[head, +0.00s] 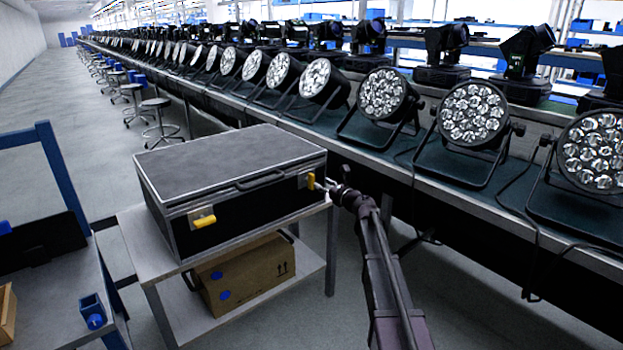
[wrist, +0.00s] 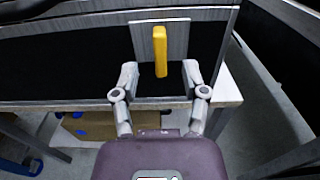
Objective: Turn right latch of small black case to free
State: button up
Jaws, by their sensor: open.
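The small black case (head: 230,165) with metal edges lies closed on a light stand. Its right latch, a yellow lever on a metal plate, shows in the head view (head: 311,181) and in the wrist view (wrist: 160,52), where the lever stands upright. The left latch (head: 203,220) has its yellow lever lying nearly level. My gripper (head: 325,184) is at the right latch. In the wrist view my gripper (wrist: 159,78) is open, with one finger on each side of the lever's lower end. I cannot tell whether either finger touches it.
The stand (head: 172,289) holds a cardboard box (head: 245,277) on its lower shelf. A long bench (head: 437,181) with rows of par cans (head: 472,112) runs along the right. A blue-framed bench (head: 55,300) is at left. Stools (head: 155,104) stand along the aisle.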

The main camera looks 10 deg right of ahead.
aim_at(314, 178)
jog(key=shift+x, duration=3.4)
grip_shut()
